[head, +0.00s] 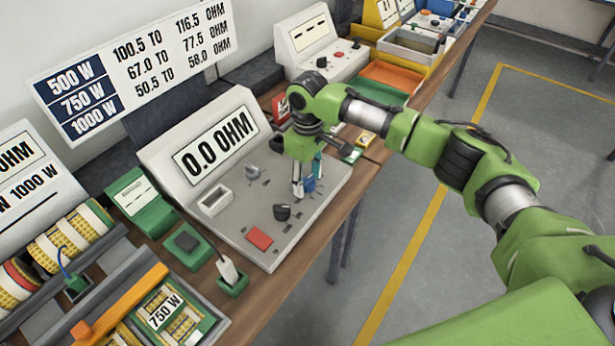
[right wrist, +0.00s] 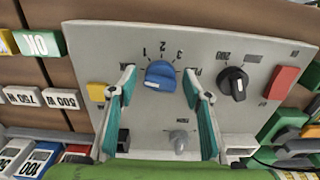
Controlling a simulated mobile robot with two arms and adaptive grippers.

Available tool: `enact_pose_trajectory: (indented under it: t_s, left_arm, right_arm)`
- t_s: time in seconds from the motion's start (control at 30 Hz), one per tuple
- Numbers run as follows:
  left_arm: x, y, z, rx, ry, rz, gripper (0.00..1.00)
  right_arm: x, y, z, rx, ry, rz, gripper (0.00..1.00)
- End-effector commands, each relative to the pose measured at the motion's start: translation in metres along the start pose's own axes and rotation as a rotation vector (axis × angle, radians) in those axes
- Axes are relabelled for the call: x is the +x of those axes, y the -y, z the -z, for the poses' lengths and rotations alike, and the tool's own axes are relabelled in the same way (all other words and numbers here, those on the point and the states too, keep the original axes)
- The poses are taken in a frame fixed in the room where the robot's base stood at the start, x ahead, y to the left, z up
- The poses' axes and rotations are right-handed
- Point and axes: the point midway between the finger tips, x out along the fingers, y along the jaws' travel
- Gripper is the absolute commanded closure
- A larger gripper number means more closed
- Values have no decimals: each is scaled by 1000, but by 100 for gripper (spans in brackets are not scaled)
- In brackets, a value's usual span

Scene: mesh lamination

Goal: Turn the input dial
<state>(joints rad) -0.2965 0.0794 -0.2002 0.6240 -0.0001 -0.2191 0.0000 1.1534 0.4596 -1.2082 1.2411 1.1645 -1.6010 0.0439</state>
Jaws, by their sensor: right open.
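A blue dial (right wrist: 160,74) with a white pointer mark sits on the grey panel of the meter (head: 285,222), with the numbers 1, 2 and 3 around it. It also shows as a small blue patch in the head view (head: 310,185). My right gripper (right wrist: 160,84) is open, with one teal-padded finger on each side of the blue dial and a visible gap on both sides. In the head view the right gripper (head: 304,184) points down over the panel. My left gripper is in neither view.
A black dial (right wrist: 235,82), a red button (right wrist: 283,82), a yellow button (right wrist: 96,92) and a grey knob (right wrist: 180,143) are on the same panel. The meter display (head: 215,144) reads 0.0 OHM. Green blocks and a parts tray lie left of the meter.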

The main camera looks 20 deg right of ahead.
Motion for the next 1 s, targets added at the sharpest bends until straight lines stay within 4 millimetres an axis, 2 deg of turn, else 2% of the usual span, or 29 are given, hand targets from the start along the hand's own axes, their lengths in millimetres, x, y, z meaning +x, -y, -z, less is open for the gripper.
enact_pose_trajectory:
  t_s: [0.07, 0.1, 0.2, 0.23, 0.57, 1.0]
  left_arm:
    - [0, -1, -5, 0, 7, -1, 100]
    - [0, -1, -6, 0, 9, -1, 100]
    - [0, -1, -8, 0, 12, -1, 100]
    - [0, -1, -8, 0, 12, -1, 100]
    - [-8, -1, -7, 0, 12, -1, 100]
    - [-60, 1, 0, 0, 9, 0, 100]
  right_arm:
    - [0, 0, 0, 0, 0, 0, 55]
    - [0, 0, 0, 0, 0, 0, 60]
    - [0, 0, 0, 0, 0, 0, 86]
    - [0, 0, 0, 0, 0, 0, 92]
    - [-3, 0, 0, 28, 0, 2, 92]
    - [-7, 2, 0, 311, 3, 4, 92]
